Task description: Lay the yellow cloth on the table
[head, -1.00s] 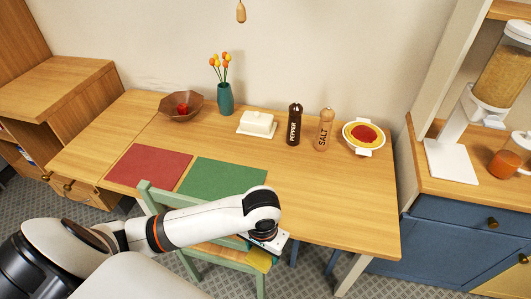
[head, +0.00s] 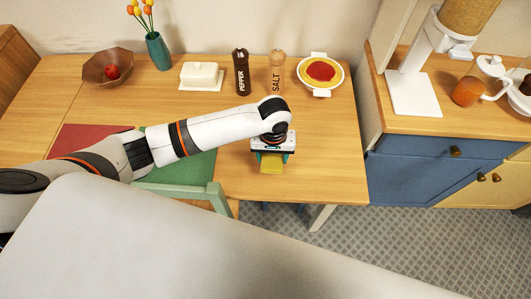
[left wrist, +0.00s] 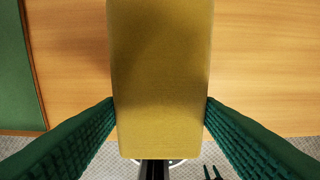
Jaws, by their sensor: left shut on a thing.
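The yellow cloth (head: 271,162) hangs from my left gripper (head: 271,155), over the front part of the wooden table (head: 325,150). In the left wrist view the cloth (left wrist: 160,80) looks flat and oblong, between the two green fingers (left wrist: 160,118), which touch its sides. The table (left wrist: 265,60) shows behind the cloth, with its front edge near the bottom. I cannot tell whether the cloth touches the tabletop. My right gripper is not in view.
A green mat (head: 192,166) and a red mat (head: 85,138) lie to the left. Behind stand a butter dish (head: 201,75), pepper mill (head: 241,72), salt mill (head: 276,72) and plate (head: 320,72). A green chair (head: 185,190) is at the front. The table's right part is clear.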

